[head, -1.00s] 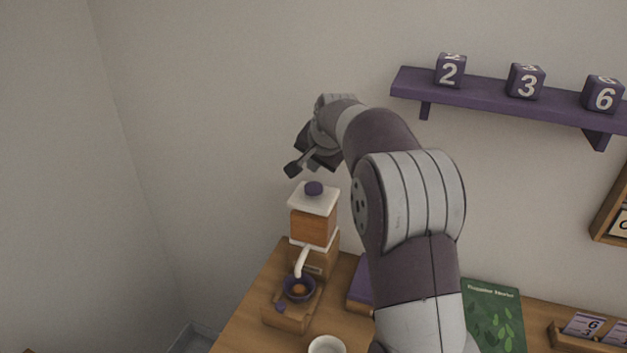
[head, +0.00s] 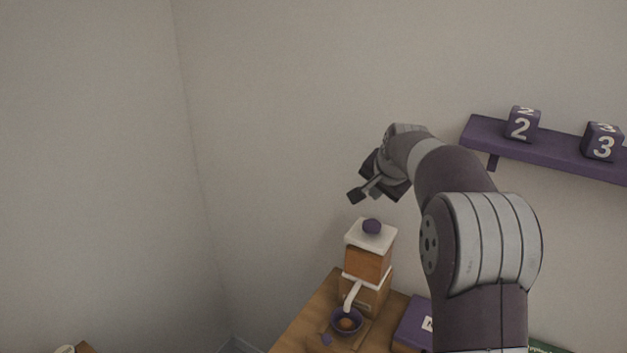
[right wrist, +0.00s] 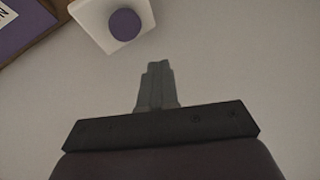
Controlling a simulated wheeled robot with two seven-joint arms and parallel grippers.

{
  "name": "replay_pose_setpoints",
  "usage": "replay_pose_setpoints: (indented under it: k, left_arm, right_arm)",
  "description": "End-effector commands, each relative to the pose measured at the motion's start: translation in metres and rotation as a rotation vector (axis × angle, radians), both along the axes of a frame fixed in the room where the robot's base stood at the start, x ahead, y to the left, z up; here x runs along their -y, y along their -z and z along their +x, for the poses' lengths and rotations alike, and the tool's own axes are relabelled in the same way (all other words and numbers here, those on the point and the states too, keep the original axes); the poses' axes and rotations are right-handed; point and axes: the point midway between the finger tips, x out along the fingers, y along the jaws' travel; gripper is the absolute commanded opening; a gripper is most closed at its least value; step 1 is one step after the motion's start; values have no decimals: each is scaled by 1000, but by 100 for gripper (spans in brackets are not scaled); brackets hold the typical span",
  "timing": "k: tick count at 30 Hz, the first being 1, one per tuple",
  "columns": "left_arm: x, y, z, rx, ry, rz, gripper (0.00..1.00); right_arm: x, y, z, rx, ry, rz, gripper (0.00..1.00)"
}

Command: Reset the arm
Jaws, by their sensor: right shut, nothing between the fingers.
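My right arm rises from the lower right of the head view and bends over to the left. Its gripper (head: 357,196) hangs in the air just above the coffee grinder (head: 368,262), apart from it. In the right wrist view the right gripper's fingers (right wrist: 157,80) are together with nothing between them. The grinder's white lid (right wrist: 92,18) and purple knob (right wrist: 124,24) show at the top of that view. My left gripper is in neither view.
The grinder stands on the wooden cart top (head: 300,338), with a purple bowl (head: 346,321) at its front. A purple box or book (head: 413,322) lies to its right. A purple shelf (head: 550,149) with number cubes (head: 522,124) is on the wall at right.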

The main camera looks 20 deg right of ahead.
Motion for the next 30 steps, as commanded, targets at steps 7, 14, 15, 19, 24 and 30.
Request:
replay_pose_setpoints:
  k: [7,14,15,19,24,30]
  left_arm:
    - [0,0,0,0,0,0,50]
    - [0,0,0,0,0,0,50]
    - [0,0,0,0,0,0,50]
    - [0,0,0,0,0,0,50]
    - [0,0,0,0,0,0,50]
    - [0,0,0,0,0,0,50]
  right_arm:
    - [-43,41,-30,-113,-157,-46,0]
    - [-134,133,-154,-374,-623,-175,0]
    - [-144,145,-177,-408,-697,-193,0]
    - [-163,172,-237,-494,-879,-230,0]
    - [-169,184,-271,-537,-978,-249,0]
    - [-169,185,-273,-541,-982,-248,0]
